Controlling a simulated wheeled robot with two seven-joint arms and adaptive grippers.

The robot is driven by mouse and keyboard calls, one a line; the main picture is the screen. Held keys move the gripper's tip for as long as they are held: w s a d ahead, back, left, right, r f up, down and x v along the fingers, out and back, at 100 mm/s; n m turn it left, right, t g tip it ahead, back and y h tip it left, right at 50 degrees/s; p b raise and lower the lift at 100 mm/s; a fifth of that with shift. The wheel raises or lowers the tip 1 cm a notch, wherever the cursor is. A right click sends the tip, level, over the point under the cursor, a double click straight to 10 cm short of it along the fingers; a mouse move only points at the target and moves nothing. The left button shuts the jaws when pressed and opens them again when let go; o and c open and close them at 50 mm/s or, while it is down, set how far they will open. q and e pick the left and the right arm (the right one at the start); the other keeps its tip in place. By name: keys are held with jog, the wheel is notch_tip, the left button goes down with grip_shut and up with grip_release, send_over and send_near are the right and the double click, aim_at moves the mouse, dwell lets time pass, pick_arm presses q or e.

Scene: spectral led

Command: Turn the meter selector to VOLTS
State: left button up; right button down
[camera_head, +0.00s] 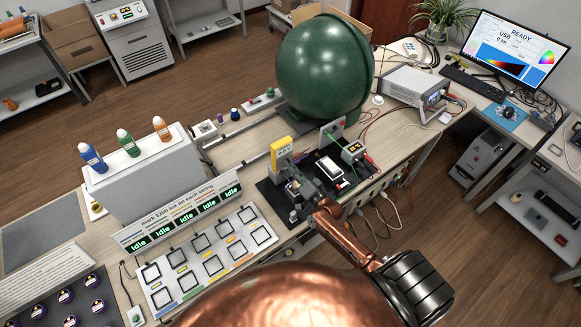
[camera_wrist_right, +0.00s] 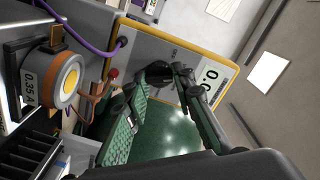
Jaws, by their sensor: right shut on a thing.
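The meter (camera_head: 281,150) is a yellow-edged box standing upright on a dark plate on the bench, in front of the large green sphere. In the right wrist view its grey face (camera_wrist_right: 190,50) shows tilted, with a white display (camera_wrist_right: 208,84) that is partly covered. The dark round selector knob (camera_wrist_right: 158,72) is on that face; its marks are too small to read. My right gripper (camera_head: 291,180) is at the meter's front. In the wrist view its fingers (camera_wrist_right: 160,84) are shut on the selector knob, one on each side. My left gripper is not in view.
The green sphere (camera_head: 322,70) rises close behind the meter. A small device with a display (camera_head: 353,151) and a white-faced box (camera_head: 329,168) stand close to its right. A white tray of square pads (camera_head: 215,254) is at the front left. Cables hang off the bench's right edge.

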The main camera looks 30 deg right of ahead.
jog(key=shift+d, duration=0.1)
jog(key=c, duration=1.6)
grip_release()
jog(key=s, duration=1.2)
jog(key=shift+d, duration=0.4)
